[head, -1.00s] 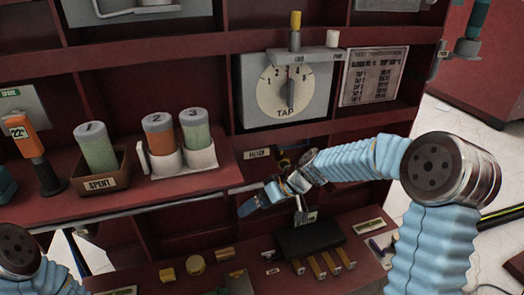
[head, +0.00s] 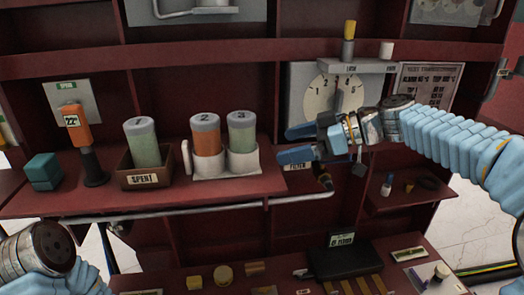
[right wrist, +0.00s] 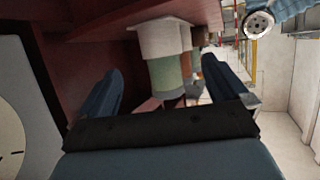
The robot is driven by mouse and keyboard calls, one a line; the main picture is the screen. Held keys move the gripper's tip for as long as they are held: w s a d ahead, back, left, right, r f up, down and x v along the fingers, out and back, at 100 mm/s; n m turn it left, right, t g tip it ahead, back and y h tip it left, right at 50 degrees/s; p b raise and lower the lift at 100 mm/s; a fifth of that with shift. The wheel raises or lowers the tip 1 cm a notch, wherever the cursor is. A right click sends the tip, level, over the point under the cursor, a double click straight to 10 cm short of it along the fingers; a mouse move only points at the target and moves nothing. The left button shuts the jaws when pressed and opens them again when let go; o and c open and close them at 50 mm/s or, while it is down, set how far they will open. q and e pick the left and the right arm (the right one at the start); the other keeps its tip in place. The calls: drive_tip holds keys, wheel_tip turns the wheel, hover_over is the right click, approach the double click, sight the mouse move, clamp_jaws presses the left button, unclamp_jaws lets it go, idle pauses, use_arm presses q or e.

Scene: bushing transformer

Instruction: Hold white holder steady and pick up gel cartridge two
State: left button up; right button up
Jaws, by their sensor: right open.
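Gel cartridge two (head: 207,140), orange with a grey cap marked 2, stands upright in the left place of the white holder (head: 244,165) on the red shelf. Green cartridge three (head: 241,134) stands beside it on the right. My right gripper (head: 284,146) is open and empty, just right of the holder, with its fingers pointing left. In the right wrist view the white holder (right wrist: 162,38) and green cartridge (right wrist: 166,75) appear inverted between the open fingers, apart from them. A sliver of orange shows behind. My left arm is at the lower left; its gripper is out of view.
Green cartridge one (head: 142,145) stands in the brown SPENT box (head: 145,178). An orange tool on a black stand (head: 92,160) and a teal block (head: 44,172) are farther left. The tap dial panel (head: 330,85) is behind my right gripper. A lower bench holds small parts.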

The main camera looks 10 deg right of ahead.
sight(258, 153)
drive_tip(key=p+x, duration=0.1)
drive_tip(key=x, duration=1)
drive_tip(key=shift+a+f, duration=0.1)
drive_tip(key=shift+f, duration=0.1)
drive_tip(key=c, duration=1)
